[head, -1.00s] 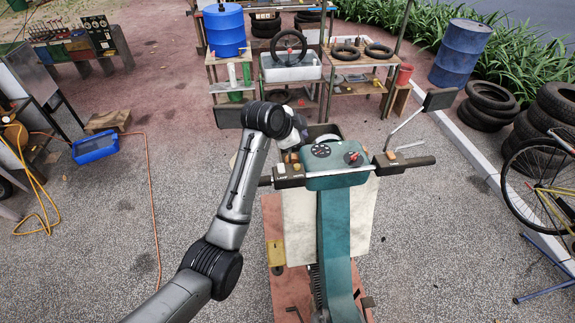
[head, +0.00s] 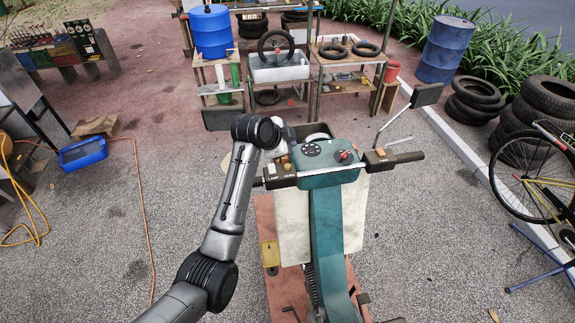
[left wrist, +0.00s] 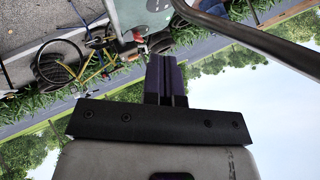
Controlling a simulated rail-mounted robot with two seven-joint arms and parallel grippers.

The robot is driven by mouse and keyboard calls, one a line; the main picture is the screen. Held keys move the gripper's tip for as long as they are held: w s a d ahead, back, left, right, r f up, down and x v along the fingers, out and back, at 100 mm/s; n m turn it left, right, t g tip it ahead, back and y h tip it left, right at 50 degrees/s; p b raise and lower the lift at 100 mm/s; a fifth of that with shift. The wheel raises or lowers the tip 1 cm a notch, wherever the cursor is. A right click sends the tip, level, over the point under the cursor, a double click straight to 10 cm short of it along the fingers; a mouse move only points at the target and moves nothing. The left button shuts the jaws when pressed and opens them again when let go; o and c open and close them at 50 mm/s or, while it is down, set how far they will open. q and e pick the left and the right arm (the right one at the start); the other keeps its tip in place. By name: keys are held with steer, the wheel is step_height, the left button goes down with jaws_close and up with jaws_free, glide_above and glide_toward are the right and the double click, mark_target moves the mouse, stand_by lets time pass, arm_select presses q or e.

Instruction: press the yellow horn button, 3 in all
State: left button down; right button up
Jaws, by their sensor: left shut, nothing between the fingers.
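The scooter-like cart's teal console (head: 328,178) stands mid-view in the head view, with a dark switch box (head: 281,180) on its left side. The box carries a small yellow button (head: 288,167) next to the word HORN and a dark switch by the word LAMP. My left gripper (head: 281,151) is just above and behind this box, its fingertips largely hidden by my wrist. In the left wrist view my left gripper (left wrist: 166,63) is shut and empty; the teal console (left wrist: 145,14) is at the top. Contact with the button cannot be told. My right gripper is not in view.
A red knob (head: 346,155) sits on the console. A second switch box (head: 378,158) and a black handlebar grip are at right, with a mirror (head: 427,94) on a stalk. Shelves with tyres stand behind; a bicycle (head: 540,180) is at far right. Gravel is open around the cart.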

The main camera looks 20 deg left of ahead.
mark_target(288, 167)
arm_select(q)
steer(key=shift+f+b, duration=0.55)
steer(key=shift+f, duration=2.3)
steer(key=shift+f, duration=0.1)
steer(key=shift+f, duration=0.3)
steer(key=shift+f, duration=0.5)
stand_by(0.6)
stand_by(0.3)
steer(key=shift+r+p, duration=0.6)
steer(key=shift+r, duration=0.3)
steer(key=shift+r, duration=2.5)
